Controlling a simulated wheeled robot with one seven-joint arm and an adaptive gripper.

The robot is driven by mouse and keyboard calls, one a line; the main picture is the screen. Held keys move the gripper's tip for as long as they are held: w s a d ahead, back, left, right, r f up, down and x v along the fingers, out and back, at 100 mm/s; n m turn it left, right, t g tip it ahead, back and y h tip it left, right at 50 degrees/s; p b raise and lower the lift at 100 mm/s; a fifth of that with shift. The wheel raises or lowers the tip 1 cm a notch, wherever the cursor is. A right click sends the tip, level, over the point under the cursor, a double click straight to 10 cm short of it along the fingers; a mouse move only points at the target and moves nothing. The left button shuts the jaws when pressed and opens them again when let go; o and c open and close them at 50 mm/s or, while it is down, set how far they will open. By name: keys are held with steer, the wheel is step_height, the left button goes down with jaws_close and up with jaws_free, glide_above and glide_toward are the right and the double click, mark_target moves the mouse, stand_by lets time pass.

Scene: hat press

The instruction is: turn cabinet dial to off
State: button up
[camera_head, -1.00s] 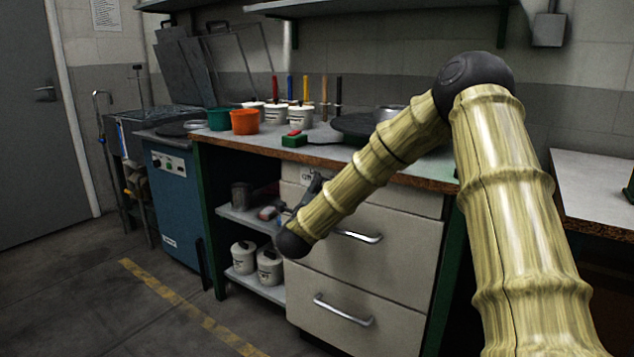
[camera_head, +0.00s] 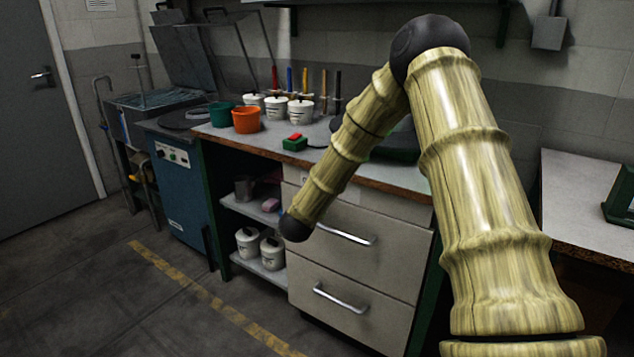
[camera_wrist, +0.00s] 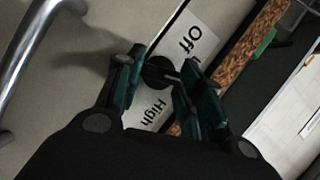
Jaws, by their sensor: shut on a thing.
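The cabinet dial (camera_wrist: 157,70) is a small dark round knob in the wrist view, beside a white label (camera_wrist: 185,45) printed "Off" at one end and "High" at the other. My gripper (camera_wrist: 153,76), with dark green fingers, is closed around the dial, one finger on each side. The fingers partly cover the dial and label, so I cannot tell clearly which setting it points at. In the head view the cream drawer cabinet (camera_head: 385,239) stands under the workbench. My arm hides the dial and gripper there.
A drawer handle (camera_wrist: 28,55) is at the left in the wrist view. The bench top holds an orange cup (camera_head: 246,120), white pots (camera_head: 300,112) and a green box with a red button (camera_head: 295,143). A blue machine (camera_head: 180,190) stands left. The floor in front is clear.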

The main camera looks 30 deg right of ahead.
steer(key=n+g+p, duration=0.1)
steer(key=n+p, duration=0.1)
steer(key=p, duration=0.2)
steer(key=n+g+p, duration=0.2)
steer(key=n+p, duration=0.1)
steer(key=p, duration=0.2)
steer(key=n+g+p, duration=0.1)
steer(key=n+p, duration=0.1)
steer(key=p, duration=0.3)
steer(key=shift+w+a+r+n+g, duration=0.2)
steer(key=shift+r+n+g, duration=0.05)
steer(key=shift+n+g, duration=0.05)
steer(key=shift+f, duration=0.1)
steer(key=o, duration=1)
